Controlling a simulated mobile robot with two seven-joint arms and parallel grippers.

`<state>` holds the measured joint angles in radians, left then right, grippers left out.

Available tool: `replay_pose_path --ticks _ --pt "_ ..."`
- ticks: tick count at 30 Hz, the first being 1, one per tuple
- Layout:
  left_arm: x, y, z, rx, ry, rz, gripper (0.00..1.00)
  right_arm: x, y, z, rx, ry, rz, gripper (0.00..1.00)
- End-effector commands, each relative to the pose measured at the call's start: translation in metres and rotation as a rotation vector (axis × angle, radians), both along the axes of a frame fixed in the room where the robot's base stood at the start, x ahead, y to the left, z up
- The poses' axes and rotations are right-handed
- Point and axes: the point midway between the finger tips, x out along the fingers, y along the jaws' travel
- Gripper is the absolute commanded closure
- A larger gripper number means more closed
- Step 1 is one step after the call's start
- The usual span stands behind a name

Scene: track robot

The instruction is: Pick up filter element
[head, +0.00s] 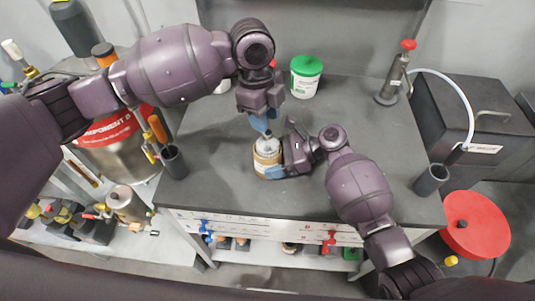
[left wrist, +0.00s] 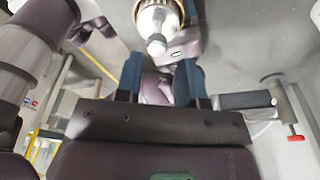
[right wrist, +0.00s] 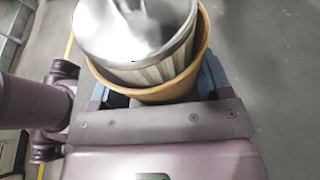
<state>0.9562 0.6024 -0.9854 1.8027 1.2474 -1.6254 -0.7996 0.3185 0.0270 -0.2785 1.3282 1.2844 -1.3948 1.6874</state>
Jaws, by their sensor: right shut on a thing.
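The filter element (head: 268,145) stands in a tan cup-shaped housing (head: 267,158) on the grey bench. In the right wrist view its silver cap (right wrist: 130,30) and pale pleated side rise above the tan rim (right wrist: 165,94). My right gripper (head: 272,172) is shut on the housing from the right, low down. My left gripper (head: 264,126) points down just above the element. In the left wrist view its blue fingers (left wrist: 160,80) are apart with nothing held between them, and the element's white top (left wrist: 157,22) lies beyond the fingertips. The element's lower part is hidden inside the housing.
A white tub with a green lid (head: 306,76) stands at the back of the bench, and a metal bottle with a red top (head: 393,80) at the back right. Dark cups (head: 174,162) are at the bench's sides. The bench's left front and right middle are clear.

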Motion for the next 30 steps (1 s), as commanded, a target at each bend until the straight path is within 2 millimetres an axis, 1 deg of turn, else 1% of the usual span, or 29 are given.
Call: replay_pose_path --ticks 5,13,16,21,23,28,30 --pt "-0.003 -0.001 -0.012 0.001 0.002 0.001 0.64 0.0 0.0 0.001 0.001 -0.001 0.0 0.57" --pt "-0.007 -0.006 -0.046 0.0 0.002 0.001 0.64 0.0 0.0 0.0 0.0 -0.001 0.0 0.57" --pt "-0.007 -0.007 -0.051 0.0 -0.001 0.0 0.64 0.0 0.0 0.001 0.0 -0.001 0.0 0.57" --pt "-0.007 -0.007 -0.051 0.0 -0.001 0.0 0.64 0.0 0.0 0.001 0.0 -0.001 0.0 0.57" --pt "-0.007 -0.007 -0.051 0.0 -0.001 0.0 0.72 0.0 0.0 0.001 0.0 -0.001 0.0 0.57" --pt "-0.007 -0.007 -0.051 0.0 0.0 0.0 0.98 0.0 0.0 0.001 0.001 -0.001 0.0 0.57" --pt "-0.007 -0.007 -0.051 0.0 0.0 0.0 1.0 0.0 0.0 0.001 0.0 -0.001 0.0 0.57"
